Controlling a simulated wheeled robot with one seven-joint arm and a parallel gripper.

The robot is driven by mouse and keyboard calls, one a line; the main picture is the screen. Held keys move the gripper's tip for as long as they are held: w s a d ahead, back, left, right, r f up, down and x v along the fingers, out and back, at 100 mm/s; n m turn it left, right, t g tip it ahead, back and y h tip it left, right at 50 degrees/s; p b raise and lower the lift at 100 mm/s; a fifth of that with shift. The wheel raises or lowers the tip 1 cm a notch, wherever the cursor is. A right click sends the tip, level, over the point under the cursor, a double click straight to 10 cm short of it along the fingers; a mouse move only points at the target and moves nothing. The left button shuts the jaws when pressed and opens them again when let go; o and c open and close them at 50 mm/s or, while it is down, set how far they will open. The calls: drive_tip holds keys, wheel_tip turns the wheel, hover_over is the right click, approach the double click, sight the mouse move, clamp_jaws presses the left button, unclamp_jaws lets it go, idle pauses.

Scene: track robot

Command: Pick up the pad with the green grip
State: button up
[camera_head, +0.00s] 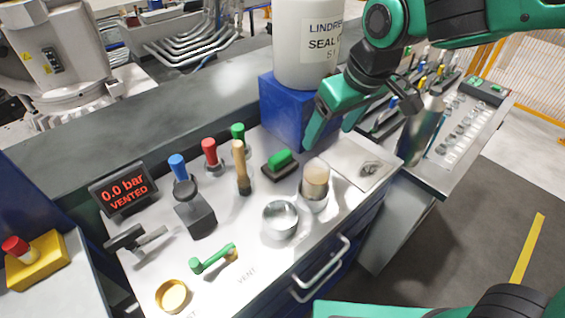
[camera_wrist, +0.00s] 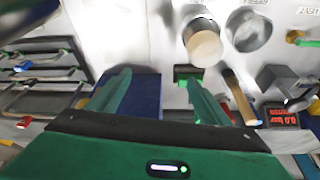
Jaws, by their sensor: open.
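The pad with the green grip (camera_head: 281,161) lies on the white worktop, a dark flat base with a green handle on top. In the wrist view the green grip (camera_wrist: 186,71) shows just beyond the right finger's tip, partly hidden by it. My gripper (camera_head: 329,133) is open and empty, above the worktop to the right of the pad, in front of the blue block. In the wrist view my gripper (camera_wrist: 158,76) has its two green fingers spread, with the blue block between them. The pad is not between the fingers.
A brush with a wooden handle (camera_head: 240,165) and several coloured-knob levers stand left of the pad. A cup with a pale cylinder (camera_head: 315,182) and a metal bowl (camera_head: 281,218) stand in front. A white drum (camera_head: 305,45) sits on the blue block (camera_head: 283,108) behind.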

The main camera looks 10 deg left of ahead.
drive_tip(key=n, duration=0.2)
approach(280, 155)
drive_tip(key=d, duration=0.2)
drive_tip(key=a, duration=0.1)
drive_tip(key=shift+y, duration=0.4)
drive_tip(key=x, duration=1)
drive_tip(key=shift+a+f, duration=0.15)
drive_tip(key=shift+f, duration=0.1)
drive_tip(key=c, duration=0.8)
drive_tip(key=shift+r, duration=0.1)
wheel_tip(280, 155, up, 28)
drive_tip(key=shift+f, duration=0.1)
